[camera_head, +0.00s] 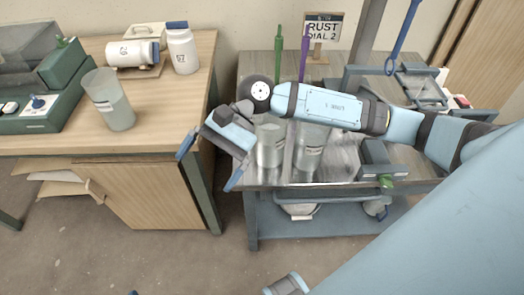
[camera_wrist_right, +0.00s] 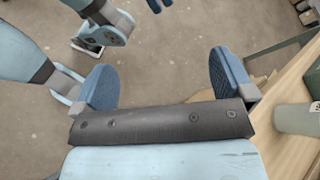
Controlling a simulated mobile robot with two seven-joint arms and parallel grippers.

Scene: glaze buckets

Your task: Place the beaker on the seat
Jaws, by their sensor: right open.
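A translucent grey-green beaker (camera_head: 112,105) stands upright near the front of the wooden table at the left. It also shows at the right edge of the wrist view (camera_wrist_right: 295,119). My right gripper (camera_head: 210,161) is open and empty, in front of the gap between table and cart, to the right of the beaker and apart from it. I cannot make out which surface is the seat.
Two translucent containers (camera_head: 269,148) (camera_head: 309,158) stand on the grey cart beneath my right arm. A green machine (camera_head: 45,100), a lying white jar (camera_head: 130,54) and an upright jar (camera_head: 183,52) are on the wooden table (camera_head: 160,115). Its front right is clear.

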